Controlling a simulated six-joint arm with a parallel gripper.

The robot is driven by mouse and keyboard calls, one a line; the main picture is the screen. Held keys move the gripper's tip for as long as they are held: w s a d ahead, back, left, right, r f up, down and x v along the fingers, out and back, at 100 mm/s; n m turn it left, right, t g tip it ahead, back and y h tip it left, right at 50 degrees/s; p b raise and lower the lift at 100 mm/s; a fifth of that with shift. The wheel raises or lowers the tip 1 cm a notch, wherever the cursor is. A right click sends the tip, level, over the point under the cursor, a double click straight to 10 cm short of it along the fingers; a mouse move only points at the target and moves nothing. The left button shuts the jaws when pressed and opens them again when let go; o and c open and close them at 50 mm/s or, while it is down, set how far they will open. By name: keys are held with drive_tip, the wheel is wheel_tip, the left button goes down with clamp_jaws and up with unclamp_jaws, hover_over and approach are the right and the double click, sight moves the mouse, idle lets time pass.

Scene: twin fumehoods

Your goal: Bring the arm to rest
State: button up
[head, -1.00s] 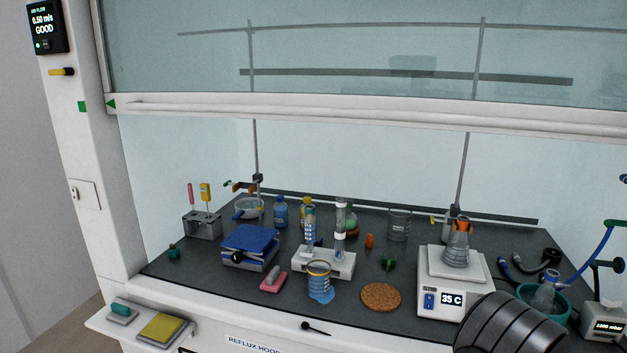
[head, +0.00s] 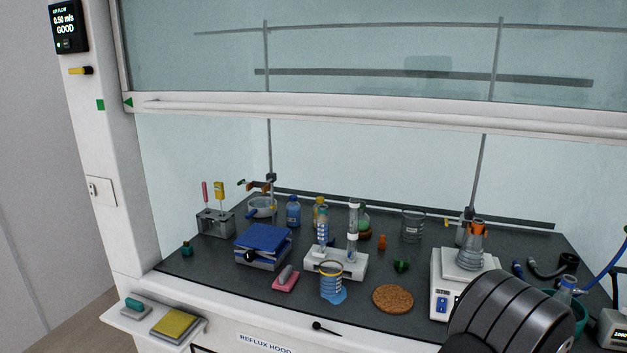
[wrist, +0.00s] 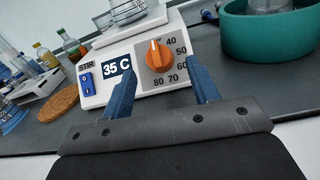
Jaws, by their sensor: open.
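My gripper (wrist: 163,95) shows in the wrist view with its two blue fingers apart and nothing between them. It is in front of the white hotplate stirrer (wrist: 102,77), whose orange dial (wrist: 158,56) appears in the gap between the fingers. I cannot tell whether the fingers touch the stirrer. The stirrer's display reads 35 C. In the head view the stirrer (head: 440,283) carries a flask (head: 471,257) with an orange top, and my dark arm covers its lower right part. My gripper is hidden in the head view.
A teal ring-shaped bowl (wrist: 270,40) stands right of the stirrer. A blue lab jack (head: 263,240) stands farther left. The raised sash (head: 370,118) spans the hood above.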

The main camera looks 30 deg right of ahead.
drive_tip(key=shift+v, duration=2.1)
drive_tip(key=o, duration=1)
drive_tip(key=w+a+r+y, duration=0.2)
drive_tip(key=w, duration=0.1)
drive_tip(key=w+a+r+n+y, duration=0.1)
drive_tip(key=w+a, duration=0.1)
drive_tip(key=shift+r, duration=0.1)
drive_tip(key=w+a+r+g+y, duration=0.1)
drive_tip(key=a+r+g+y, duration=0.1)
drive_tip(key=a+r+g, duration=0.55)
drive_tip(key=w+d+f+t, duration=0.1)
drive_tip(key=w+d+f, duration=0.2)
drive_tip(key=w+f, duration=0.2)
drive_tip(key=shift+w+d+f+m+t, duration=0.2)
drive_tip(key=shift+w+d+m+t, duration=0.05)
drive_tip(key=shift+w+m+t, duration=0.1)
drive_tip(key=v, duration=1)
